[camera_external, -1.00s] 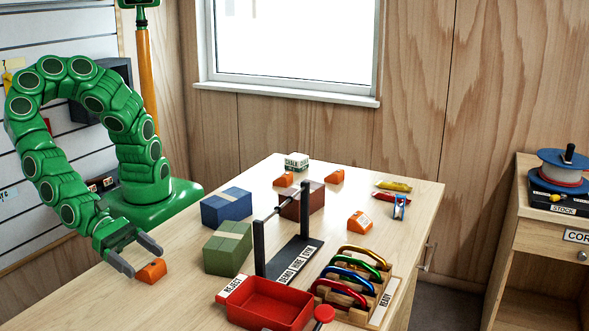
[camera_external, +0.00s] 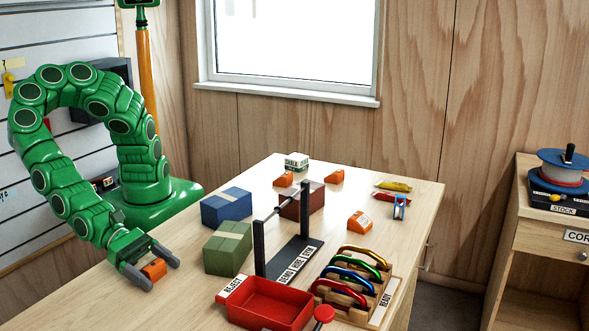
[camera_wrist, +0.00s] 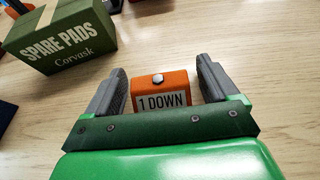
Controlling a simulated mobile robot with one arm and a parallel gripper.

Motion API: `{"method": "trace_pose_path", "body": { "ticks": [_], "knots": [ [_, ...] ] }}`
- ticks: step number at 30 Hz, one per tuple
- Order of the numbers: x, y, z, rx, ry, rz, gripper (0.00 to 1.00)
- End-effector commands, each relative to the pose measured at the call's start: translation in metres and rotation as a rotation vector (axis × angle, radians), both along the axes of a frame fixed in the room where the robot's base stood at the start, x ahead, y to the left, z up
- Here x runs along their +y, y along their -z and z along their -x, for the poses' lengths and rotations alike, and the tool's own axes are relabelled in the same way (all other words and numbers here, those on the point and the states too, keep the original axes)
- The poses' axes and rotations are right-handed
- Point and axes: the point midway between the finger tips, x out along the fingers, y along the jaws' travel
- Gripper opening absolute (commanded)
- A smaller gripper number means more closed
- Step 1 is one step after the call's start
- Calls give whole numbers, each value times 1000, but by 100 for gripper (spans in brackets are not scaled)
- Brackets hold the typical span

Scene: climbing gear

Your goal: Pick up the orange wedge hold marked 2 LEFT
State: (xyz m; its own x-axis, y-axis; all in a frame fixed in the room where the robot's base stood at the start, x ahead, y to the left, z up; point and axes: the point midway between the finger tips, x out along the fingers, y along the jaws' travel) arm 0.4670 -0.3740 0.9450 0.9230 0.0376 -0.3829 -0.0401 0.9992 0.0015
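My green gripper (camera_external: 161,274) is low over the table's near left, its two grey fingers on either side of an orange wedge hold (camera_external: 154,269). In the wrist view, this hold (camera_wrist: 161,90) has a label reading 1 DOWN and a bolt on top. The gripper (camera_wrist: 163,82) is open there, with a narrow gap between the hold and each finger. Other orange holds are an orange hold at the back left (camera_external: 283,180), one at the back right (camera_external: 334,176), and a labelled one at the right (camera_external: 359,221). Their markings are too small to read; no 2 LEFT label is legible.
A green Spare Pads box (camera_external: 228,248) stands right of my gripper, with a blue box (camera_external: 226,206) behind it. A dark bar stand (camera_external: 290,258), a red reject tray (camera_external: 268,304) and a carabiner rack (camera_external: 384,303) fill the table's middle and front right.

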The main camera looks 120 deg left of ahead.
Motion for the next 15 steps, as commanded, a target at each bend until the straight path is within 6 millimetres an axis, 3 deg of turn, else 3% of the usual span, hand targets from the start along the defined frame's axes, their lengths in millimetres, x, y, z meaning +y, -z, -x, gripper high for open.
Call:
{"method": "trace_pose_path", "body": {
  "ticks": [1,11,15],
  "knots": [
    [0,0,0,0,0,0,81],
    [0,0,0,0,0,0,31],
    [0,0,0,0,0,0,31]
  ]
}}
